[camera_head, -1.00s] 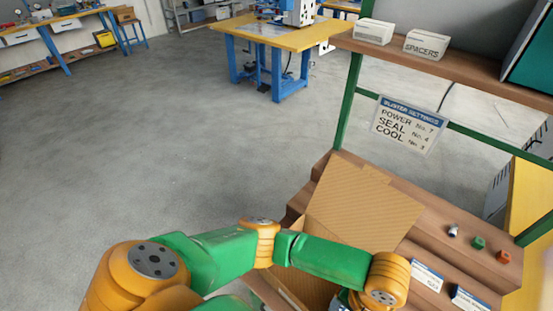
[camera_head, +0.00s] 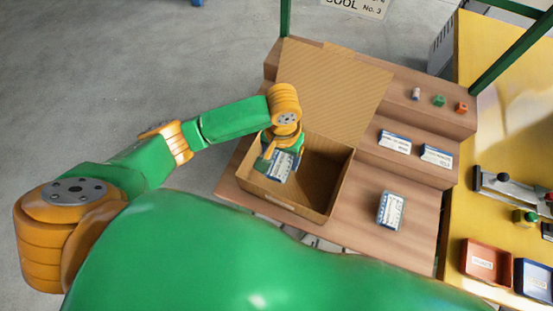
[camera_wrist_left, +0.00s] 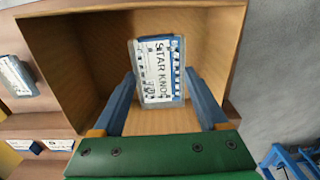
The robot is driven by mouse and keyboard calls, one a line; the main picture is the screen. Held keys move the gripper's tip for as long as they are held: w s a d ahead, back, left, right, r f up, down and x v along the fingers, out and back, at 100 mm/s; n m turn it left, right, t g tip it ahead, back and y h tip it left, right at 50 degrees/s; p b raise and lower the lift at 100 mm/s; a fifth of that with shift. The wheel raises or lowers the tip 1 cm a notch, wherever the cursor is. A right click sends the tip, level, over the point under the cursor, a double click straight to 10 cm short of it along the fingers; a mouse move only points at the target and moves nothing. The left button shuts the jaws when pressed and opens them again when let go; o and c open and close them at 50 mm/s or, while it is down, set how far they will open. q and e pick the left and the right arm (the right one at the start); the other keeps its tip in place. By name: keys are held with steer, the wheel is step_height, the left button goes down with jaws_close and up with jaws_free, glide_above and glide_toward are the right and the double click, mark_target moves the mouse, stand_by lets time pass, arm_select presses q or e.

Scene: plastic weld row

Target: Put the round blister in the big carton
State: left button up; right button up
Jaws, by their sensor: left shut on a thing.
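The big carton (camera_head: 325,178) stands open on the wooden step unit, its tall flap raised at the back. My left gripper (camera_head: 277,158) is over the left part of its opening. It is shut on a flat blister pack (camera_head: 282,167) with a white and blue card. In the left wrist view the held blister pack (camera_wrist_left: 160,85) lies between the fingers, and its card reads "STAR KNOB". The carton's walls and floor show around it there. I cannot tell whether it touches the carton. A round shape on the pack is not clear. My right gripper is not in view.
Another blister pack (camera_head: 391,210) lies on the lower step right of the carton. Two labelled cards (camera_head: 394,142) stand on the middle step. Small coloured parts (camera_head: 439,100) sit on the upper step. A yellow bench (camera_head: 455,235) with bins (camera_head: 486,262) is at the right.

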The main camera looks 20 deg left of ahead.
mark_target(276, 154)
arm_select(q)
steer(key=f, duration=0.1)
steer(key=w+a+f, duration=0.2)
steer(key=shift+f, duration=0.4)
steer(key=shift+f+b, duration=0.4)
steer(key=shift+f, duration=0.95)
steer(key=shift+f, duration=0.15)
steer(key=o, duration=1)
steer(key=shift+c, duration=0.2)
step_height(276, 154, up, 12)
steer(key=shift+r+p, duration=0.2)
steer(key=shift+p, duration=0.55)
